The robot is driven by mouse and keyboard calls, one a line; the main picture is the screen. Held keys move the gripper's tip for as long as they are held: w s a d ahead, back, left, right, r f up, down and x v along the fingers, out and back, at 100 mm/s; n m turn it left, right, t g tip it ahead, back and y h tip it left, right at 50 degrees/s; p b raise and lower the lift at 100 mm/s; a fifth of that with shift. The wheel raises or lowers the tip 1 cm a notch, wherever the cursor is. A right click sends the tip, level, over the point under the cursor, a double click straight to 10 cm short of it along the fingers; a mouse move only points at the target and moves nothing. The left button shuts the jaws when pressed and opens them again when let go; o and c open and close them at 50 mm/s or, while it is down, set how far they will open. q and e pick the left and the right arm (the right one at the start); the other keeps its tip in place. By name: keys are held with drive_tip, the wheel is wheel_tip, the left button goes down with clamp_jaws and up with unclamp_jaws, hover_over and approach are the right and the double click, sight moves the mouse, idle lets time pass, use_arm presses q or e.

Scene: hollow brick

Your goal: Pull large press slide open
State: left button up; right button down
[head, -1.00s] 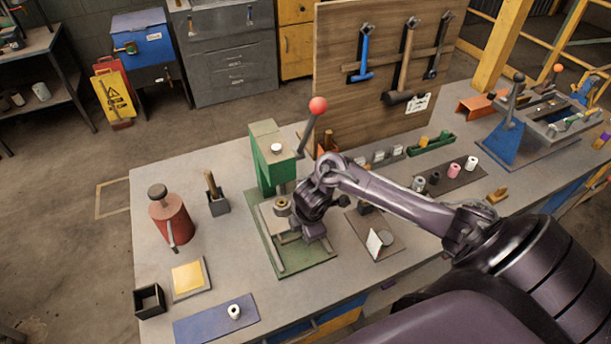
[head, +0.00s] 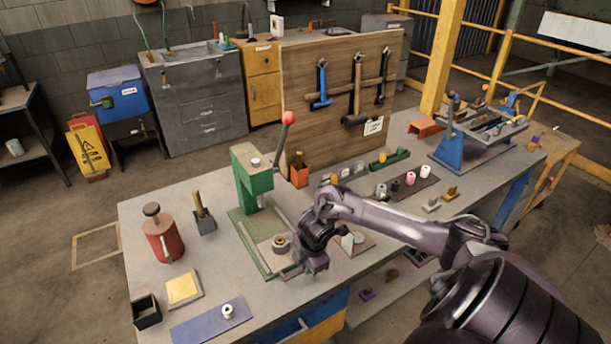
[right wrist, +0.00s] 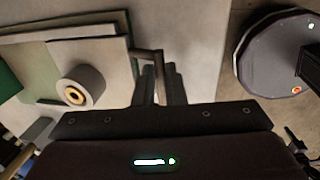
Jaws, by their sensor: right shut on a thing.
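The large green press (head: 252,182) stands on the bench, its lever with a red ball knob raised. Its slide (head: 268,250) is drawn forward from under the press head, toward the bench's front edge. A round die with a brass-coloured centre (head: 281,243) sits on the slide; it also shows in the right wrist view (right wrist: 78,90). My right gripper (head: 314,264) is at the slide's front end. In the right wrist view the gripper (right wrist: 168,85) is shut on the slide's bar handle (right wrist: 147,54). The fingertips are partly hidden in the head view. My left gripper is out of view.
A red canister (head: 163,240), a dark holder (head: 203,222), a yellow pad (head: 183,288) and a blue mat (head: 200,325) lie left of the press. A tool board (head: 300,100) stands behind.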

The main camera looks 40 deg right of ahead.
drive_tip(key=c, duration=1.8)
unclamp_jaws()
drive_tip(key=shift+w+d, duration=0.2)
drive_tip(key=shift+w, duration=0.2)
drive_tip(key=shift+c, duration=0.2)
drive_tip(key=shift+o, duration=1.8)
drive_tip(key=shift+s, duration=0.15)
drive_tip(key=shift+r, duration=0.3)
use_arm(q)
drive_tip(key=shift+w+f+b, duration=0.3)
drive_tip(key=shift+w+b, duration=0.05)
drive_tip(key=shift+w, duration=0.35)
use_arm(e)
wheel_tip(320, 180, up, 7)
drive_tip(key=s, duration=0.1)
drive_tip(key=shift+s+a, duration=0.15)
drive_tip(key=shift+s, duration=0.1)
